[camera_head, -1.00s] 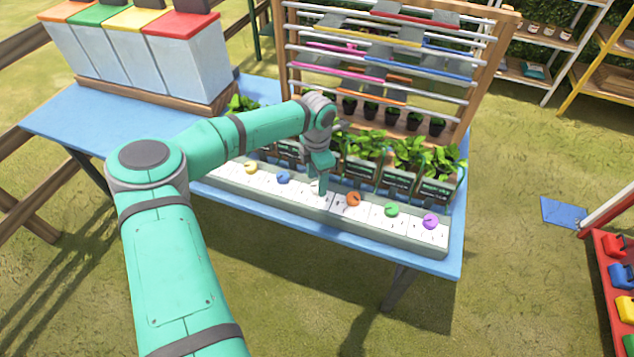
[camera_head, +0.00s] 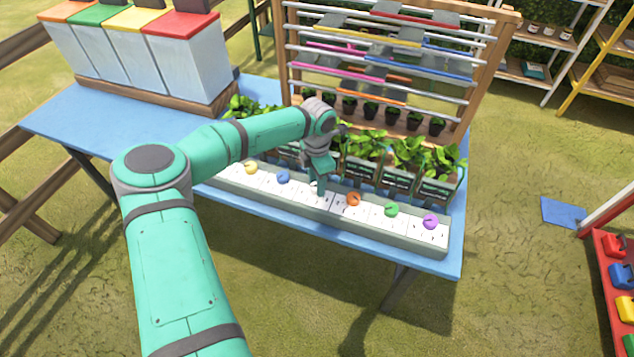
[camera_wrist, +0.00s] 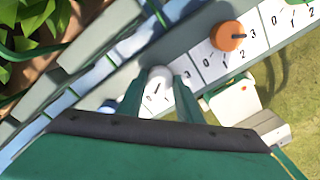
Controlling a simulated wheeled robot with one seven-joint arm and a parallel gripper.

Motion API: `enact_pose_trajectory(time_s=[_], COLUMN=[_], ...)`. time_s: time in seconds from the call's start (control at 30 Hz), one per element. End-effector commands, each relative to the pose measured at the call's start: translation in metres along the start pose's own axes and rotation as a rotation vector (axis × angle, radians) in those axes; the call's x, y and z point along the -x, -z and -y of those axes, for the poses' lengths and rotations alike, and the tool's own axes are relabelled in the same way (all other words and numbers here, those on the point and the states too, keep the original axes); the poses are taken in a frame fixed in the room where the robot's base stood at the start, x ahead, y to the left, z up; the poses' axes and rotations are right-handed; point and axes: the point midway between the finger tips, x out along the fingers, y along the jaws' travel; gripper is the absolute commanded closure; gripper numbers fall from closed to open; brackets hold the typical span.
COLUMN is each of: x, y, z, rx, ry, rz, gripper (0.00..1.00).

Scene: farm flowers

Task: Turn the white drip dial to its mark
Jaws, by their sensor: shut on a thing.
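The white drip dial (camera_wrist: 160,76) sits on the grey dial strip (camera_head: 375,233) between the blue dial (camera_head: 283,177) and the orange dial (camera_head: 353,199). My gripper (camera_head: 319,190) points down at the strip. In the wrist view its two fingers (camera_wrist: 161,92) stand on either side of the white dial, shut on it. Printed numbers show on the white plates; a 3 shows to the right of the white dial. The fingers and wrist hide part of its scale, and I cannot tell which way its pointer faces. In the head view the dial is mostly hidden.
Yellow (camera_head: 250,168), green (camera_head: 391,209) and purple (camera_head: 430,221) dials share the strip. Potted plants (camera_head: 405,160) stand close behind it, with a wooden rack (camera_head: 452,120) beyond. The blue table's (camera_head: 100,122) front edge lies just before the strip.

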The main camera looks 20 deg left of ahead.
Motion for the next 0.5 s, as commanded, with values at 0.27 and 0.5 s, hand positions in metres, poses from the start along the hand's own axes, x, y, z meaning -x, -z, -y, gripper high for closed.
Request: enact_pose_trajectory(time_s=[0.27,0.5], x=[0.0003,0.0005], y=[-0.0005,-0.0003], z=[0.0,-0.0001], rx=[0.144,0.358], ry=[0.001,0.0], rz=[-0.001,-0.001], gripper=[0.9,0.9])
